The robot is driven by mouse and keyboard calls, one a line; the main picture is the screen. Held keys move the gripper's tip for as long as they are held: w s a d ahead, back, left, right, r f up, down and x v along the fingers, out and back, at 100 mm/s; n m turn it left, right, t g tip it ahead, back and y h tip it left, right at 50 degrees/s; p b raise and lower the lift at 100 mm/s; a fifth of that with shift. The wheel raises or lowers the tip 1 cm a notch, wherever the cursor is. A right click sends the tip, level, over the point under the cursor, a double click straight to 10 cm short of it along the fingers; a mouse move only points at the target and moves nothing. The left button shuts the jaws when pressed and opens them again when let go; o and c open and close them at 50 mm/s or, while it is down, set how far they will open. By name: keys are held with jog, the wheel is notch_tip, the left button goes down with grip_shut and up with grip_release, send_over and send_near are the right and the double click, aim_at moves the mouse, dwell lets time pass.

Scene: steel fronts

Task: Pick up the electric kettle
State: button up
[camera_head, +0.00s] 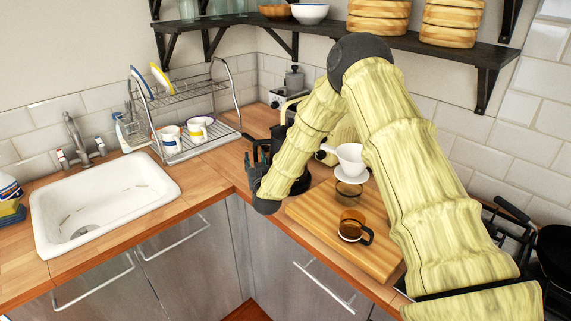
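My gripper (257,163) is dark and hangs over the wooden counter near its inner corner, fingers towards the back. Its small fingers overlap dark shapes behind them, so I cannot tell whether it is open or shut. A pale yellow loop like a handle (289,106) shows just behind my forearm, beside dark parts. It may belong to the electric kettle, but my arm hides most of that area and I cannot make out the whole kettle. I cannot tell whether my gripper touches anything.
A wooden board (327,229) carries a brown glass cup (351,225) and a white dripper (347,157) over a glass vessel. A dish rack (187,112) with mugs and a white sink (103,202) lie left. A dark shelf (405,44) runs above. A stove with black pans stands right.

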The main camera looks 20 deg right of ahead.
grip_shut()
jog(key=shift+w+r, duration=0.1)
dwell(0.4)
jog(key=shift+r, duration=0.2)
